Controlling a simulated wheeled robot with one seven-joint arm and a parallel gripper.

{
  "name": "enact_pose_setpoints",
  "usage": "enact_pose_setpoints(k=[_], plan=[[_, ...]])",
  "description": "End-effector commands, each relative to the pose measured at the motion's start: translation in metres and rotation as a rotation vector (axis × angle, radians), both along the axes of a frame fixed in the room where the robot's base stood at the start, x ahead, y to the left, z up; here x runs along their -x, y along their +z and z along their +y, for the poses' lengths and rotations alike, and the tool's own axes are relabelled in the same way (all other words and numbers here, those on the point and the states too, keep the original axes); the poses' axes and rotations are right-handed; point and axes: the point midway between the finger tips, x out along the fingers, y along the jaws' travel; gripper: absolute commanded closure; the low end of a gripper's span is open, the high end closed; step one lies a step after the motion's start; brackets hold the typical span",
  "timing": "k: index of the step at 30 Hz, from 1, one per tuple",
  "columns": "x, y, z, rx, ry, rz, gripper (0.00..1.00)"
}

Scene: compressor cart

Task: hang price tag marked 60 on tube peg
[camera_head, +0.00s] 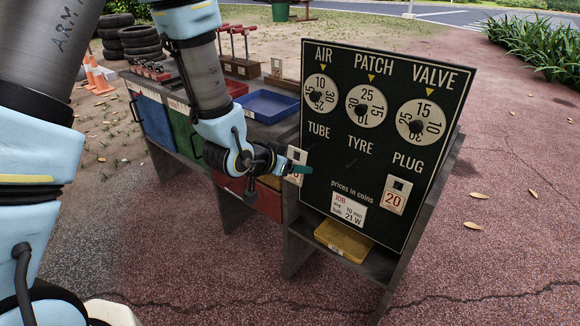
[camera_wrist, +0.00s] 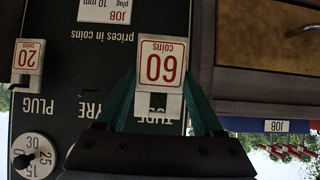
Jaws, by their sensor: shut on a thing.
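The price tag marked 60 (camera_wrist: 161,66) is white with red print and is held between the teal fingers of my gripper (camera_wrist: 160,88). In the head view, the tag (camera_head: 296,160) shows at the left edge of the black price board (camera_head: 345,165), below the word TUBE, and my gripper (camera_head: 303,171) partly covers it. In the wrist view the tag appears upside down in front of the board, over the TUBE lettering. The tube peg is hidden, and I cannot tell whether the tag touches it. My gripper is shut on the tag.
A tag marked 20 (camera_head: 395,196) hangs under PLUG. No tag shows under TYRE. A white job card (camera_head: 349,209) is low on the board, above a yellow tray (camera_head: 343,240). The cart's drawers and a blue tray (camera_head: 270,105) lie left of the board. Open paving lies right.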

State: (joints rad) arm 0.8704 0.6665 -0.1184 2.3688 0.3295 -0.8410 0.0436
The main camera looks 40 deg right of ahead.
Motion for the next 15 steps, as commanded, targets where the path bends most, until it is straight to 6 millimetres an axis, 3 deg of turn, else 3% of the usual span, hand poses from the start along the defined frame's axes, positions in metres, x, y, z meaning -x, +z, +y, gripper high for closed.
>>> enact_pose_setpoints(k=[15], plan=[[-0.008, -0.002, -0.029, 0.001, 0.001, 0.0, 0.83]])
